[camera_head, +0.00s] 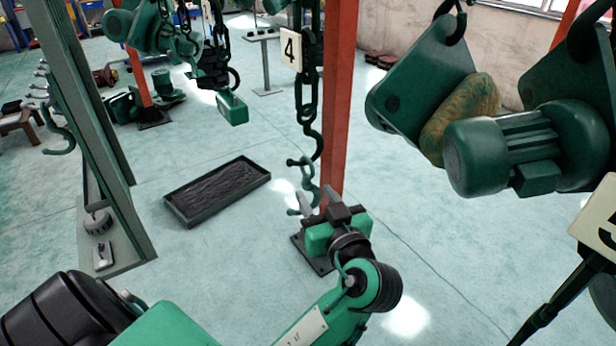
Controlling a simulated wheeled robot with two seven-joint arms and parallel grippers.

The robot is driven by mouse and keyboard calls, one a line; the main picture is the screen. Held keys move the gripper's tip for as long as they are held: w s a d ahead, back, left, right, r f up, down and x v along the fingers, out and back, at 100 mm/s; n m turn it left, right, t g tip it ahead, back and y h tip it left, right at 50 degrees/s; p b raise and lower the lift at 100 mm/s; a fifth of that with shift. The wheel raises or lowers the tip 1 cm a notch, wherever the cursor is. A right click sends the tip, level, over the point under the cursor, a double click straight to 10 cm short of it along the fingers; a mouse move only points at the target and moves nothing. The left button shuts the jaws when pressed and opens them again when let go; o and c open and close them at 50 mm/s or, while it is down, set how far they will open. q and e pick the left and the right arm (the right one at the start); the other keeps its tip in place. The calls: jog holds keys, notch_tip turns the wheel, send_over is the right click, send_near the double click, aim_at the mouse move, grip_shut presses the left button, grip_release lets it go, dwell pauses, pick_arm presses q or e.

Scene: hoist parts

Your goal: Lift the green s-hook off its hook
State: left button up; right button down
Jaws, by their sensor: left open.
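The green s-hook (308,178) hangs from the dark hook (312,142) at the bottom of a chain, below a plate marked 4 (291,48). My left gripper (313,203) reaches up from below, open, with its fingertips close to the lower bend of the s-hook. I cannot tell whether the lower bend lies between the fingers or touches them. My right gripper is not in view.
A red post (338,95) stands close behind the chain. A black tray (176,206) lies on the floor to the left. Green hoist parts (500,150) hang large at the right. A grey-green frame (118,215) stands at the left.

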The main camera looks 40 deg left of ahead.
aim_at(308, 184)
pick_arm(q)
jog(key=p+x, duration=0.1)
jog(key=x, duration=0.4)
jog(key=shift+w+a, duration=0.25)
jog(key=shift+a, duration=0.05)
grip_shut()
